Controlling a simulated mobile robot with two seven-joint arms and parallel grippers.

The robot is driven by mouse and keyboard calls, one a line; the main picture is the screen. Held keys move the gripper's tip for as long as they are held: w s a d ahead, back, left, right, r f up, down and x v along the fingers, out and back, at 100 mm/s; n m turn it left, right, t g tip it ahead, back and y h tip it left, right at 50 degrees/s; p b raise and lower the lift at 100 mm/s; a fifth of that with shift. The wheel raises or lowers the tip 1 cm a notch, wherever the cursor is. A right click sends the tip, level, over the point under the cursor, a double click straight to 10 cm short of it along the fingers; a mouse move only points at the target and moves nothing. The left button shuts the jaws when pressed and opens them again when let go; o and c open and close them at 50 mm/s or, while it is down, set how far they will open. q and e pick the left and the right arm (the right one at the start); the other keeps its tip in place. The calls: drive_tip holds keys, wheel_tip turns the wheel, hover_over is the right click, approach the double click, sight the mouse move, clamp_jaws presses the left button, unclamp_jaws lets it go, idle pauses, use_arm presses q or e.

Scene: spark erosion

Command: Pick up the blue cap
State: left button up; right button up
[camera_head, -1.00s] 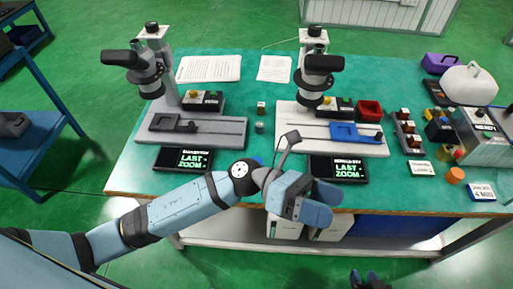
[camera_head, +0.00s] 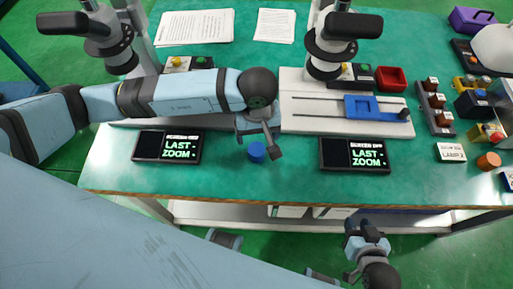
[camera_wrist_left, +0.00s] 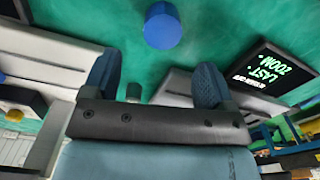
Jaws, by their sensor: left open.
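The blue cap (camera_head: 256,152) stands on the green table top between the two screens, near the front edge. It also shows in the left wrist view (camera_wrist_left: 162,30), at the top centre, beyond the fingertips. My left gripper (camera_wrist_left: 156,82) is open and empty, with its two blue fingers apart and clear of the cap. In the head view the left hand is over the table just behind the cap, its fingers mostly hidden by the wrist. My right gripper (camera_head: 366,243) is low in front of the table; its jaws are too unclear to tell.
Two dark screens, left (camera_head: 167,147) and right (camera_head: 354,154), flank the cap. Microscope stands rise behind, the right one on a pale base (camera_head: 300,120) with a blue slide (camera_head: 372,107). A small grey cylinder (camera_wrist_left: 133,92) shows between my left fingers. An orange cylinder (camera_head: 488,161) is far right.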

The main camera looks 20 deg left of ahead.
sight(256, 148)
use_arm(q)
wheel_tip(256, 148, down, 2)
drive_tip(key=shift+f, duration=0.25)
drive_tip(key=f, duration=0.4)
drive_tip(key=shift+s+f, duration=0.25)
drive_tip(key=shift+f, duration=0.1)
drive_tip(key=shift+w+f, duration=0.1)
drive_tip(key=shift+f, duration=0.4)
drive_tip(key=c, duration=1)
drive_tip(key=shift+r, duration=0.1)
